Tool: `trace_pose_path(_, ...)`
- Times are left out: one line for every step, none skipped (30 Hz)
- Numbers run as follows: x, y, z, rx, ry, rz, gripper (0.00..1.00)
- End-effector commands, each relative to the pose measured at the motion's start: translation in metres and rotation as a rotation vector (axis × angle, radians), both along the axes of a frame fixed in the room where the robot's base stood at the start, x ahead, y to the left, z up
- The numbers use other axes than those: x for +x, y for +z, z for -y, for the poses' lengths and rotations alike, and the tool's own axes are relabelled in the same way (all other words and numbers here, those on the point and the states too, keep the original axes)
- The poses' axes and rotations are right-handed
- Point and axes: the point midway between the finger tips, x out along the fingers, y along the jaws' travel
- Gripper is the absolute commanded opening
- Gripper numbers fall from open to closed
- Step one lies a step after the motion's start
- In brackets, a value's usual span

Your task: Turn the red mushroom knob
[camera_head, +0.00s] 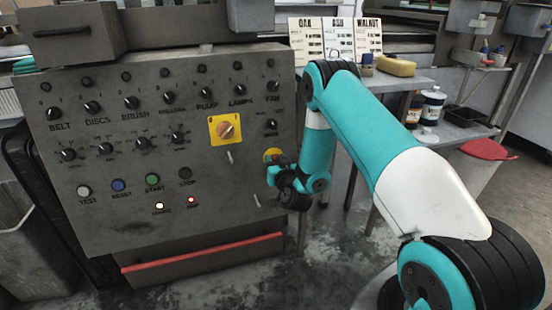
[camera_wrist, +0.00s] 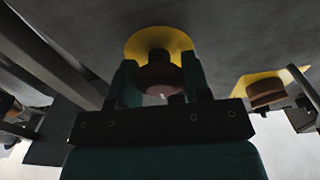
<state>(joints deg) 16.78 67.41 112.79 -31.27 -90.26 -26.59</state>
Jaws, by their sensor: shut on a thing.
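The red mushroom knob (camera_wrist: 160,72) sits on a round yellow plate at the right edge of the grey control panel. In the wrist view it is dark red and lies between the two fingers of my gripper (camera_wrist: 157,78), which is shut on it. In the head view my gripper (camera_head: 274,172) is at the panel's lower right and hides most of the knob; part of the yellow round plate (camera_head: 273,154) shows above it.
The grey panel (camera_head: 100,225) carries several black knobs and a row of buttons. A yellow square switch (camera_head: 225,129) is up and left of my gripper, also in the wrist view (camera_wrist: 268,90). A workbench (camera_head: 405,78) with bottles stands behind my arm.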

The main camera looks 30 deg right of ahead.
Motion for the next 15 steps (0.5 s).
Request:
trace_pose_path(-0.0009,0.0050,0.0014,0.024,-0.008,0.004,0.20)
trace_pose_path(-0.0008,0.0053,0.0008,0.041,-0.011,0.009,0.20)
trace_pose_path(-0.0009,0.0058,0.0005,0.066,-0.015,0.016,0.20)
trace_pose_path(-0.0010,0.0058,0.0004,0.087,-0.019,0.021,0.20)
trace_pose_path(-0.0008,0.0063,0.0004,0.109,-0.023,0.028,0.20)
trace_pose_path(-0.0011,0.0060,0.0004,0.137,-0.029,0.036,0.20)
trace_pose_path(-0.0010,0.0062,0.0004,0.160,-0.033,0.043,0.20)
trace_pose_path(-0.0010,0.0058,0.0004,0.183,-0.037,0.049,0.20)
trace_pose_path(-0.0011,0.0057,0.0004,0.211,-0.043,0.058,0.20)
trace_pose_path(-0.0011,0.0051,0.0004,0.233,-0.047,0.064,0.20)
trace_pose_path(-0.0009,0.0051,0.0005,0.253,-0.051,0.071,0.20)
trace_pose_path(-0.0012,0.0043,0.0004,0.282,-0.056,0.078,0.20)
trace_pose_path(-0.0010,0.0040,0.0006,0.302,-0.059,0.084,0.20)
trace_pose_path(-0.0009,0.0039,0.0007,0.321,-0.064,0.090,0.20)
trace_pose_path(-0.0012,0.0029,0.0006,0.346,-0.069,0.097,0.20)
